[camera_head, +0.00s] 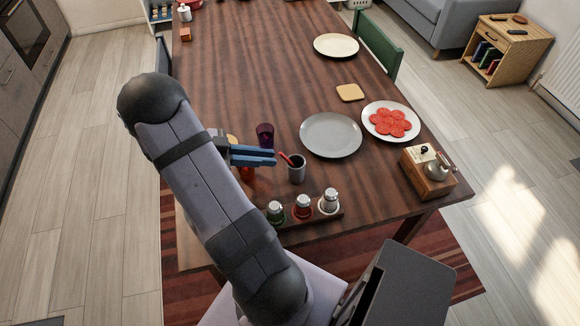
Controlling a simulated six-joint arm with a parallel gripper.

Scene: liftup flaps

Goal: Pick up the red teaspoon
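The red teaspoon (285,158) stands tilted in a grey cup (296,172), with its red upper end leaning left out over the rim. The rest of it is hidden inside the cup. My gripper (274,157) is just left of the teaspoon's red end, its two blue fingers pointing right. The fingertips look close to the teaspoon, but I cannot tell whether they touch it. The fingers show as two bars close together, and I cannot tell whether they are open or shut.
A dark purple glass (265,135) stands just behind the fingers. A rack (318,214) with several shakers is in front of the cup.

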